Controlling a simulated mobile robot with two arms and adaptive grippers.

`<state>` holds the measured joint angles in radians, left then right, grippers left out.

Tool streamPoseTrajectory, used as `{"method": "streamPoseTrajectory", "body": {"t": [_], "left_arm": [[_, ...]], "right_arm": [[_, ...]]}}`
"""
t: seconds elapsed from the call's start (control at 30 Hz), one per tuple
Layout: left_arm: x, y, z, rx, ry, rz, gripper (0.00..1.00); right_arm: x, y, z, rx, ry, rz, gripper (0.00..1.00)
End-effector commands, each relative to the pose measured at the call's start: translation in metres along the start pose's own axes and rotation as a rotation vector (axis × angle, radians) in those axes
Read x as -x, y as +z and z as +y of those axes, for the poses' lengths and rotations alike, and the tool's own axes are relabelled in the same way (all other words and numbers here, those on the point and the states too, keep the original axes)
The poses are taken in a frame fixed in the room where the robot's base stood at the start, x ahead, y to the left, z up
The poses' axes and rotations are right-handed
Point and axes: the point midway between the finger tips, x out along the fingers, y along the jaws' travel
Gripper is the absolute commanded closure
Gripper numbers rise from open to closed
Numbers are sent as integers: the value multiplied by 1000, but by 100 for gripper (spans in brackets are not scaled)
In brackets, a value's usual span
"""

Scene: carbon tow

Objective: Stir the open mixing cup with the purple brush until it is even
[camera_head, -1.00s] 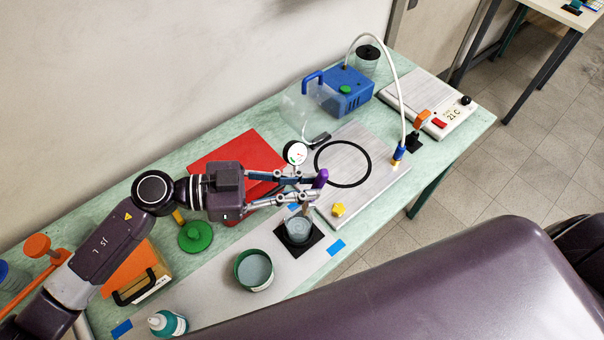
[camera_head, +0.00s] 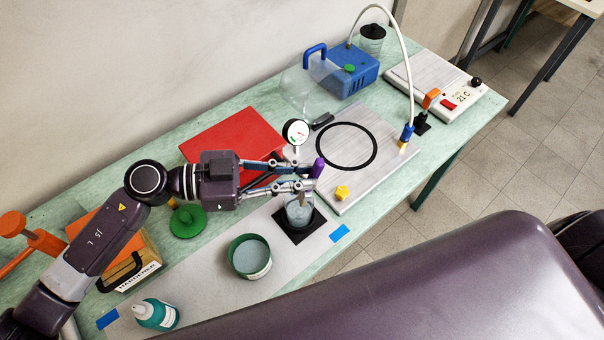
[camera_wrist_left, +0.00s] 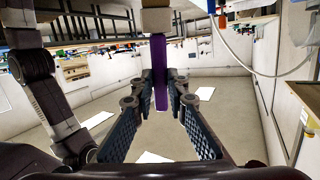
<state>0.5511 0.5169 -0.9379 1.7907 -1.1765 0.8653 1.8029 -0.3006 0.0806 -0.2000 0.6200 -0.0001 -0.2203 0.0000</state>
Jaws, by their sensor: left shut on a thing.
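My left gripper (camera_head: 308,176) is shut on the purple brush (camera_head: 318,168), whose handle end stands up from the fingers. In the left wrist view the purple handle (camera_wrist_left: 158,62) runs between the two ribbed fingers. Below the gripper, the clear mixing cup (camera_head: 299,214) with grey contents stands on a black square (camera_head: 300,234). The brush's lower end reaches down at the cup's mouth; how deep it sits is hidden by the fingers. Whether the contents are even is too small to tell. My right gripper is not in view.
A green tin (camera_head: 249,258) of grey stuff stands left of the cup, with a green lid (camera_head: 188,222) behind. A teal bottle (camera_head: 157,314) is front left.

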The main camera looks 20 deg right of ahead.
Motion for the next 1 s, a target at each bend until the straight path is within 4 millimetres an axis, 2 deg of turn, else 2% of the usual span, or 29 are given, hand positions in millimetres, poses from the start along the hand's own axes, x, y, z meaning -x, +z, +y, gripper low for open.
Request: {"method": "streamPoseTrajectory", "body": {"t": [0.7,1.0], "left_arm": [[0,60,0,0,0,0,100],[0,73,0,-1,1,0,100]], "right_arm": [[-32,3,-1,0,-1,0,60],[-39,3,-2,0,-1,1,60]]}}
